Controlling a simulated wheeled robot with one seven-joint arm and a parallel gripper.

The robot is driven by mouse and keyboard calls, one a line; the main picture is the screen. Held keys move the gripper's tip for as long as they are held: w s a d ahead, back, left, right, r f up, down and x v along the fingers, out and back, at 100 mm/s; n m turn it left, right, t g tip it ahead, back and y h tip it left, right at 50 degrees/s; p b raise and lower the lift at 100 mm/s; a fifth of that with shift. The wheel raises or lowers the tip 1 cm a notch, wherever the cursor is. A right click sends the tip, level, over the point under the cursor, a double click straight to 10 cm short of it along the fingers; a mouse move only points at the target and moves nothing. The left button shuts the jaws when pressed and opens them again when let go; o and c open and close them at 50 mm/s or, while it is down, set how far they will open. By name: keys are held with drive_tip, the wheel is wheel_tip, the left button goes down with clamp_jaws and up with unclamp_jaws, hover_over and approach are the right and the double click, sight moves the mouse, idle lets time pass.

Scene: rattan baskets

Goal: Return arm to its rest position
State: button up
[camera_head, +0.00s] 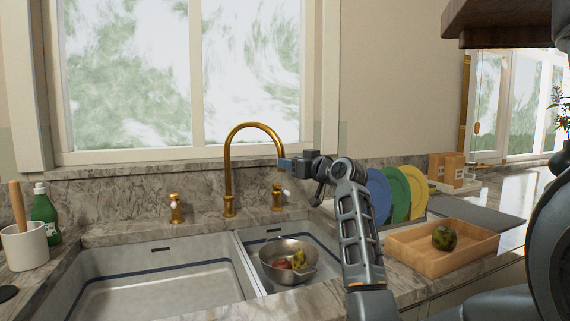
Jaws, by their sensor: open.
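My gripper (286,164) is at the end of my arm, raised above the sink and close to the right side of the gold faucet (228,175) in the picture. It points left, its jaws are open, and nothing shows between them. I cannot tell whether it touches the faucet. My arm (357,225) rises from the lower right, over the counter at the right edge of the sink.
A metal pan (282,274) with fruit-like items sits in the right sink basin (254,240). A wooden tray (420,264) holds a green round fruit (444,238). Colored plates (399,194) stand upright behind my arm. A green bottle (43,208) and white crock (25,250) stand left.

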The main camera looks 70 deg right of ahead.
drive_tip(key=shift+v, duration=1.15)
